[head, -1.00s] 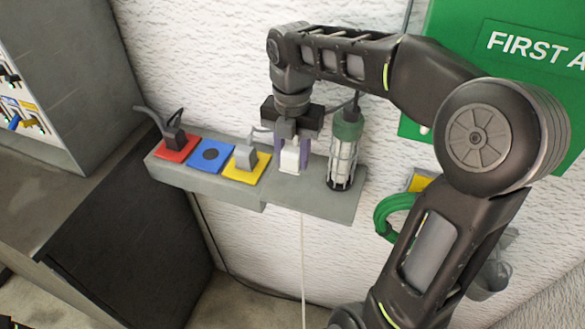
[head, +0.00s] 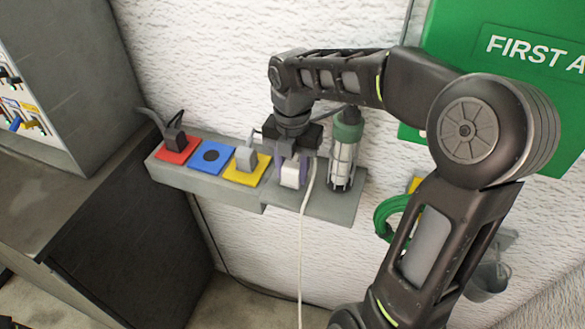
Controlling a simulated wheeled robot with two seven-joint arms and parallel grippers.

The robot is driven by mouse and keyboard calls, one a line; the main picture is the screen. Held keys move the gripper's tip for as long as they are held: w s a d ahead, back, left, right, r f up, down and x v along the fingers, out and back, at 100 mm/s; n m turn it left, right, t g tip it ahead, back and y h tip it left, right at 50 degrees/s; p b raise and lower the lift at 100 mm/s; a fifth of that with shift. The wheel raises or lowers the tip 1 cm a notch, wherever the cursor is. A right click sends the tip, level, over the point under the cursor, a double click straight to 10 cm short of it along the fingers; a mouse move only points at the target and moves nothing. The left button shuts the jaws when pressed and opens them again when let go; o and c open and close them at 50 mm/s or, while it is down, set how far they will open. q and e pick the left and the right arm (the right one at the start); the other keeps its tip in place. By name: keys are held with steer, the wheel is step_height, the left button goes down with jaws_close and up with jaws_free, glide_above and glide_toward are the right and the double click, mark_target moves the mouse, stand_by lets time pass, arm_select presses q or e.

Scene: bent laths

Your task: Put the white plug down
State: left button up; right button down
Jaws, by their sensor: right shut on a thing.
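The white plug (head: 290,175) is in the jaws of my right gripper (head: 293,172), which has purple fingers and is shut on it. The plug is over the bare right part of the grey ledge (head: 330,207), just right of the yellow socket plate. I cannot tell whether its underside touches the ledge. Its white cord (head: 302,235) loops up at the plug's right side and hangs down in front of the ledge. My left gripper is not in view.
Red (head: 170,153), blue (head: 222,170) and yellow (head: 240,178) plates line the ledge. A black plug is on the red plate and a grey plug (head: 247,158) on the yellow one; the blue is free. A caged lamp (head: 342,165) stands close right of my gripper.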

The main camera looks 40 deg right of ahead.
mark_target(292, 163)
steer(key=shift+f, duration=0.5)
steer(key=c, duration=0.9)
jaws_free()
steer(key=shift+r, duration=0.9)
step_height(292, 163, up, 5)
steer(key=shift+w+f, duration=0.1)
steer(key=shift+f, duration=0.1)
step_height(292, 163, up, 6)
steer(key=p, duration=0.2)
steer(key=shift+p, duration=0.3)
steer(key=shift+r+p, duration=0.45)
steer(key=shift+p, duration=0.1)
